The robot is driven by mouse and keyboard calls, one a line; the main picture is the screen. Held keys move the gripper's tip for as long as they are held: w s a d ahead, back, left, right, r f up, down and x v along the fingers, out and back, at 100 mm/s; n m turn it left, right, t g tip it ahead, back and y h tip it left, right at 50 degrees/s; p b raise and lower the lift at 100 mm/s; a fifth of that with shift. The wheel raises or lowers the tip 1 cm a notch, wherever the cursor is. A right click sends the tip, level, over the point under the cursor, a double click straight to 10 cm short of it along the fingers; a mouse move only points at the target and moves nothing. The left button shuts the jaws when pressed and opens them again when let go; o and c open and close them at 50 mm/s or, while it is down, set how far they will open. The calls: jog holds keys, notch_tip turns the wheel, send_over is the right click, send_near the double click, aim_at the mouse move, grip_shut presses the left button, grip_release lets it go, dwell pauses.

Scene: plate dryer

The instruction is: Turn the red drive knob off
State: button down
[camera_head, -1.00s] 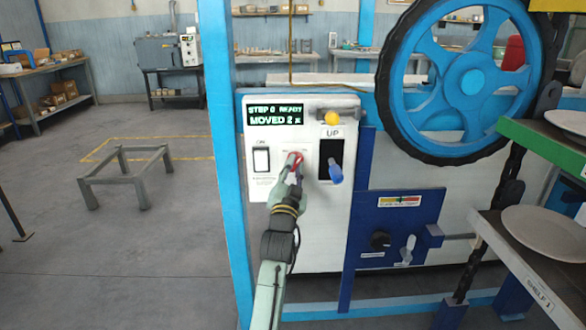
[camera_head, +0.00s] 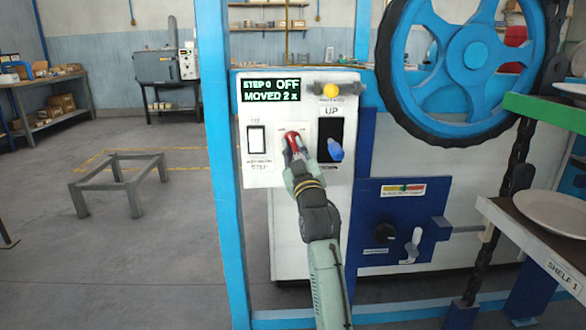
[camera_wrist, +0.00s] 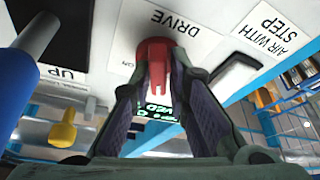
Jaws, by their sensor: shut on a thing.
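The red drive knob (camera_head: 293,141) is on the white control panel (camera_head: 262,178), between the white rocker switch and the blue lever. It also shows in the wrist view (camera_wrist: 158,62) under the label "DRIVE". My gripper (camera_head: 294,155) is at the knob, its two fingers on either side of it, shut on it. In the wrist view my gripper (camera_wrist: 162,82) hides part of the knob's sides. The green display (camera_head: 271,90) above reads "STEP 0 OFF" and "MOVED 2 x".
Right of the knob is the blue lever (camera_head: 335,150) under an "UP" label, with a yellow knob (camera_head: 331,92) above. The white rocker switch (camera_head: 257,140) is to the left. A blue post (camera_head: 219,190) edges the panel. A shelf with a plate (camera_head: 545,212) stands at right.

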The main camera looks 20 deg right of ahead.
jog(key=n+b, duration=0.1)
jog(key=n, duration=0.1)
jog(key=n+y+b, duration=0.1)
jog(key=b, duration=0.1)
jog(key=n+y+b, duration=0.1)
jog(key=n, duration=0.1)
jog(key=shift+s+d+r+n+g, duration=0.1)
jog(key=shift+d+r+n+g, duration=0.2)
jog(key=shift+d+r, duration=0.1)
jog(key=shift+r, duration=0.1)
jog(key=c, duration=1.8)
grip_release()
jog(key=shift+o, duration=1)
jog(key=shift+a, duration=0.1)
jog(key=shift+f, duration=0.2)
jog(key=shift+a+y, duration=0.1)
jog(key=shift+y, duration=0.2)
jog(key=shift+f, duration=0.1)
